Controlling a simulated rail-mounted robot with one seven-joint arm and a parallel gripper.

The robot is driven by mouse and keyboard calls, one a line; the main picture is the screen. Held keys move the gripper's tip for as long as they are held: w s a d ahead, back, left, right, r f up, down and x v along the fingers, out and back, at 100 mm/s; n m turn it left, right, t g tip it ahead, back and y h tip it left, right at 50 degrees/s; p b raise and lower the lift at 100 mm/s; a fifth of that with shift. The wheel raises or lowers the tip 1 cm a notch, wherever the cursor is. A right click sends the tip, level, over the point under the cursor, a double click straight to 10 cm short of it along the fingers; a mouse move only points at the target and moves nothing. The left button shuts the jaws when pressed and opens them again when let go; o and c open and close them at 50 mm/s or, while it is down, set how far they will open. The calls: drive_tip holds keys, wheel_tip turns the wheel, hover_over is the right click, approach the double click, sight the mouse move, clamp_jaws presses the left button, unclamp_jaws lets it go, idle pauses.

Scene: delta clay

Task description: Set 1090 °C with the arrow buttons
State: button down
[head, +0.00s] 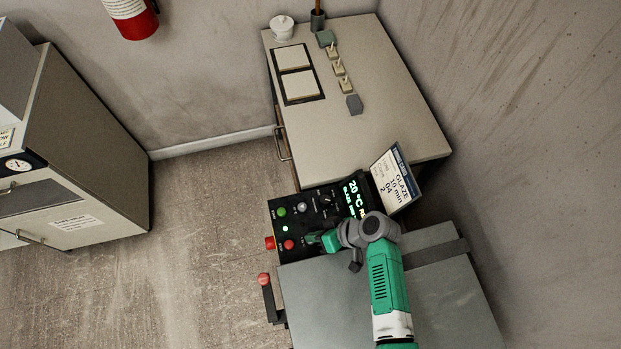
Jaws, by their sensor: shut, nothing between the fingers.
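A green button (281,211), a pale button (302,207), a red button (288,244) and a dark knob (325,199) show on the panel. I cannot make out the arrow buttons; my gripper and wrist cover part of the panel. My gripper (309,239) is shut and empty, close over the panel's lower part; contact cannot be told.
A card (396,180) reading "GLAZE", "10 min" and "04" stands right of the display. A red knob (270,243) sits at the panel's left edge. A red-ended handle (264,280) is below. The table (390,110) behind holds tiles and small pieces. Floor at left is clear.

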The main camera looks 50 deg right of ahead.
drive_tip(key=shift+s+f, duration=0.15)
drive_tip(key=shift+f, duration=0.15)
wheel_tip(320, 180, up, 6)
drive_tip(key=p, duration=0.5)
drive_tip(key=shift+f, duration=0.1)
idle(0.4)
